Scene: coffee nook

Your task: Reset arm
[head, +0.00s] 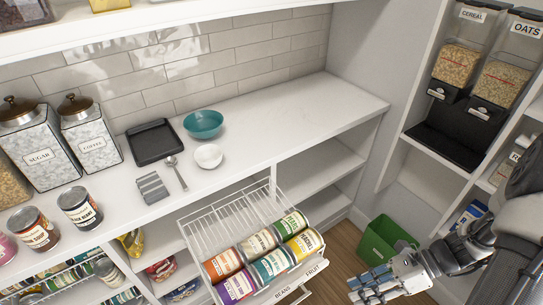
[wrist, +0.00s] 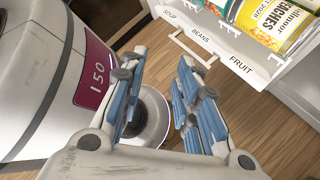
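My arm (head: 520,215) reaches in from the right edge of the head view. My gripper (head: 362,286) is low over the wooden floor, to the right of the pulled-out wire drawer (head: 196,242) and in front of the green bin (head: 378,246). In the wrist view my gripper (wrist: 162,78) has its two blue-padded fingers apart, with nothing between them. It is clear of the drawer's front, which carries the labels SOUP, BEANS and FRUIT.
The counter (head: 290,105) holds a black tray (head: 154,142), a teal bowl (head: 203,124), a white bowl (head: 208,156) and canisters. Cereal dispensers (head: 478,85) stand at right. Open floor (wrist: 250,130) lies below my gripper.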

